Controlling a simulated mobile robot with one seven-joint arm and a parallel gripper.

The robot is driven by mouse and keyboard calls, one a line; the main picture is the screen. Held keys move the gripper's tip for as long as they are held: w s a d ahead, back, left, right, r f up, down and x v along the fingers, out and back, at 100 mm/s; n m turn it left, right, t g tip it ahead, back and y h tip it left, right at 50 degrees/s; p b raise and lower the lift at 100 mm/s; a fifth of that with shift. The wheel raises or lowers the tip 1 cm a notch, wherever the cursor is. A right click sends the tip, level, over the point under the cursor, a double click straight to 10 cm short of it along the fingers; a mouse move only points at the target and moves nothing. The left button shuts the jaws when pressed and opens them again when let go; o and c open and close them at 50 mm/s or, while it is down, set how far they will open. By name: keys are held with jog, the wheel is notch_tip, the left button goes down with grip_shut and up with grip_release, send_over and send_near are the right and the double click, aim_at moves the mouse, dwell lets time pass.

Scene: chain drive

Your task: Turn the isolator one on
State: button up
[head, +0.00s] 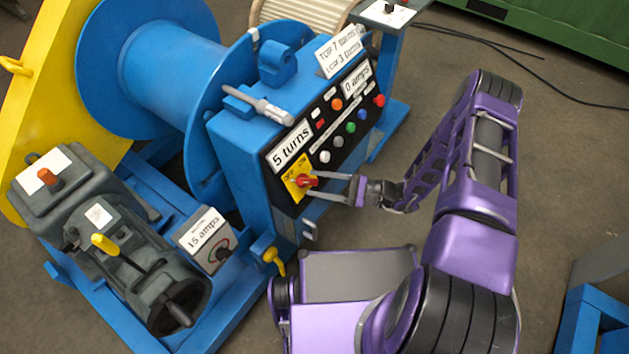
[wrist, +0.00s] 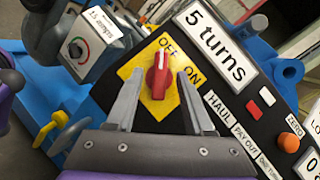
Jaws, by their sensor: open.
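A red rotary knob (wrist: 159,76) sits on a yellow plate (wrist: 133,72) marked OFF and ON, on a black control panel. In the wrist view its white mark points up towards OFF. The same knob shows in the head view (head: 307,182). No label naming isolator one is readable. My gripper (wrist: 159,88) is open, with one finger on each side of the knob in the wrist view. I cannot tell whether the fingers touch it. In the head view my gripper (head: 321,188) reaches the panel from the right.
The panel carries a "5 turns" sign (head: 291,146), several coloured buttons and a "0 amps" sign (head: 356,80). A "15 amps" box (head: 205,239) and a yellow tap handle (head: 274,261) are close by at lower left.

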jog(key=shift+w+a, duration=0.15)
jog(key=shift+a, duration=0.55)
grip_shut()
